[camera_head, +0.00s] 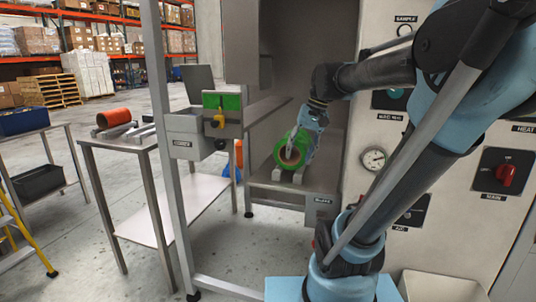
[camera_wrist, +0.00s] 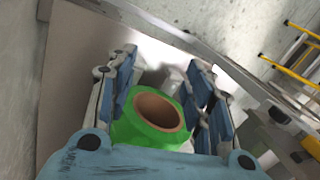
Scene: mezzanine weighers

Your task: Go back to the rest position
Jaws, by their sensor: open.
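My gripper (camera_head: 303,133) is at the end of my arm, low over the metal shelf (camera_head: 265,182) in the middle of the head view. A green roll (camera_head: 282,160) with a brown core rests on light-coloured supports on that shelf. In the wrist view the green roll (camera_wrist: 150,143) lies between the two fingers of my gripper (camera_wrist: 165,75). The fingers are spread, one on each side of the roll. I cannot tell whether either finger touches it. The underside of the roll is hidden.
A cabinet panel with a gauge (camera_head: 374,159) and a red knob (camera_head: 506,175) stands close on the right. A steel post (camera_head: 165,130) and a side table (camera_head: 130,146) bearing an orange roll (camera_head: 114,117) are left. A yellow ladder (camera_head: 25,232) is far left. Open floor lies behind.

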